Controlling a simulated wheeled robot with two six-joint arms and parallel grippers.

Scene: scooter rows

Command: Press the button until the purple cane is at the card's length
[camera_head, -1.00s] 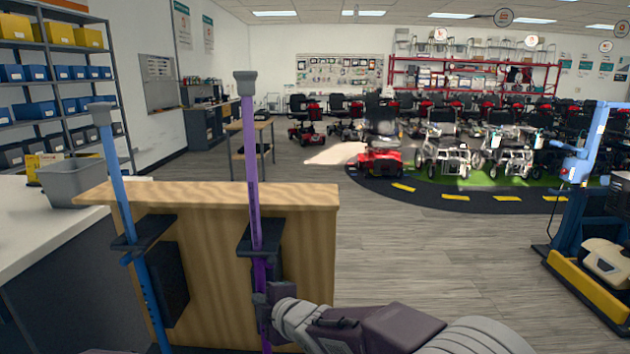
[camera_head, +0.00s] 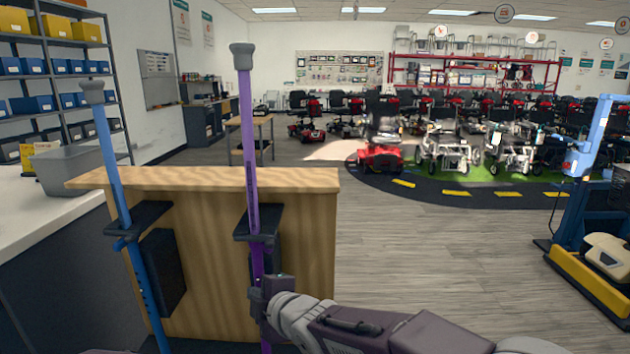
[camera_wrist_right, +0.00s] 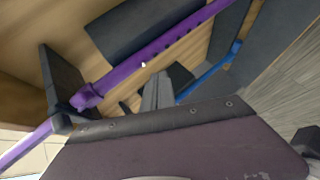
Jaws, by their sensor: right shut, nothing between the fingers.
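The purple cane (camera_head: 248,140) stands nearly upright in a black bracket on the front of a wooden stand, with a grey tip at its top. Its shaft crosses the right wrist view (camera_wrist_right: 150,58); small dark holes show along it. A blue cane (camera_head: 117,175) leans slightly in its own bracket to the left. My right gripper (camera_head: 268,296) is at the purple cane's lower shaft, below the bracket. In the right wrist view its fingers (camera_wrist_right: 158,88) are together and empty, close beside the shaft; contact is unclear. I cannot make out the button or the card. My left gripper is out of view.
The wooden stand (camera_head: 310,230) is directly ahead. A white counter (camera_head: 40,205) with a grey bin (camera_head: 75,170) is at the left. A blue and yellow machine (camera_head: 585,240) stands at the right. The floor between is open, with scooters (camera_head: 382,150) beyond.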

